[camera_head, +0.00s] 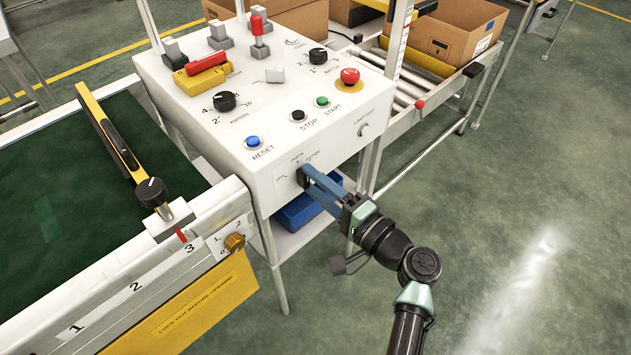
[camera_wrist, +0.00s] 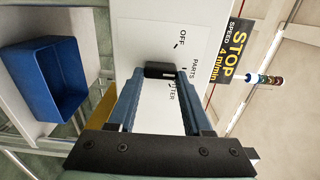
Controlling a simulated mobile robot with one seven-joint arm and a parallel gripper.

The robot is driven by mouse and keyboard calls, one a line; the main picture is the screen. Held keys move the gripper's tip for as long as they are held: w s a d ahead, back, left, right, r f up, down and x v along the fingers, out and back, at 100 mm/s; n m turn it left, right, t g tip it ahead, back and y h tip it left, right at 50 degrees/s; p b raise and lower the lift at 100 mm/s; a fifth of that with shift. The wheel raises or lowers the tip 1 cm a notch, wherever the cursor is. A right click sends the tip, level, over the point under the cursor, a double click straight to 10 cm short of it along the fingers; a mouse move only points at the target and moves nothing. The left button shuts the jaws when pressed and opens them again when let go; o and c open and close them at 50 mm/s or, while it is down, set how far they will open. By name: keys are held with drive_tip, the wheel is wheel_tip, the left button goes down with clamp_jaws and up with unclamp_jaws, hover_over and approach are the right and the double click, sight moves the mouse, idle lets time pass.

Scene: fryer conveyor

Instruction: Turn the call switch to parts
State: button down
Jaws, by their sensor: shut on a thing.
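The call switch (camera_wrist: 157,70) is a small black knob on the white front face of the control box (camera_head: 170,95). Its plate reads OFF, PARTS and a third word partly covered by a finger, probably FITTER. My gripper (camera_head: 310,177) reaches the front face from the lower right, with its blue fingers at the switch. In the wrist view the fingertips lie on both sides of the knob and are shut on it. The fingers hide most of the knob in the head view. I cannot tell for sure which label the knob points to.
The box top carries a blue RESET button (camera_head: 253,142), STOP (camera_head: 298,116) and START (camera_head: 322,101) buttons, a red mushroom button (camera_head: 349,77) and black dials. A blue bin (camera_wrist: 45,80) sits on a shelf below. A green conveyor (camera_head: 60,190) is at left; floor is clear at right.

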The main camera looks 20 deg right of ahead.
drive_tip(key=shift+c, duration=1.6)
unclamp_jaws()
drive_tip(key=p+v, duration=0.1)
drive_tip(key=v, duration=1.2)
